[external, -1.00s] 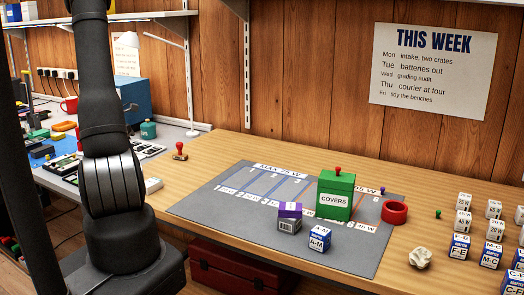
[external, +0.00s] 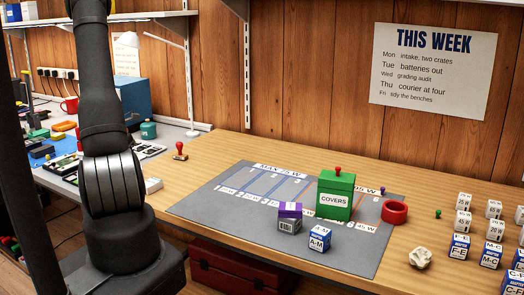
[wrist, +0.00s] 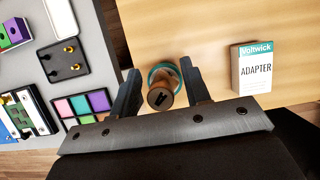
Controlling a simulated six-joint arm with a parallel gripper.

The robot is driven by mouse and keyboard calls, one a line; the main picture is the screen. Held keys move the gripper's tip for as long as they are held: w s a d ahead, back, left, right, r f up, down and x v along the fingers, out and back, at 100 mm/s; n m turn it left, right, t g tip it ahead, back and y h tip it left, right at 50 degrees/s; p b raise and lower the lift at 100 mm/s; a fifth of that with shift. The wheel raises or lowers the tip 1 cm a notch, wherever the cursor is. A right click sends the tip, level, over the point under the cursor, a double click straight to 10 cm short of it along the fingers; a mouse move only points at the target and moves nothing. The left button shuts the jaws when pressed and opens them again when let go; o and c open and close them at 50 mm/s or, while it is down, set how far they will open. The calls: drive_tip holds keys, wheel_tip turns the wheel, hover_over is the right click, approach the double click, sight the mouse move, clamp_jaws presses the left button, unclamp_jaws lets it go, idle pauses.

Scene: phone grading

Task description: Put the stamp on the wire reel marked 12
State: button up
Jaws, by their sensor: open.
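In the wrist view my gripper (wrist: 160,92) is open. A round brown wooden piece with a black mark on its top (wrist: 160,97) stands between the fingers, with a teal rim behind it. I cannot tell whether this is the stamp. The external view does not show my gripper. There a stamp-like piece with a red knob and wooden base (external: 180,150) stands on the bench at left, and a small teal round object (external: 148,130) stands farther back. No number 12 is readable, so I cannot identify the marked wire reel.
In the wrist view an adapter box (wrist: 252,68) stands right of the fingers; a black tray of coloured squares (wrist: 86,106) lies left. In the external view the grey mat (external: 200,205) holds a green COVERS box (external: 335,205) and smaller boxes. A red ring (external: 394,212) lies beside them.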

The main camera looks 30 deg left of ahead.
drive_tip(key=v, duration=1.2)
drive_tip(key=shift+r, duration=0.1)
drive_tip(key=x, duration=1.2)
drive_tip(key=shift+f, duration=0.25)
drive_tip(key=shift+r, duration=1.05)
drive_tip(key=shift+f, duration=0.15)
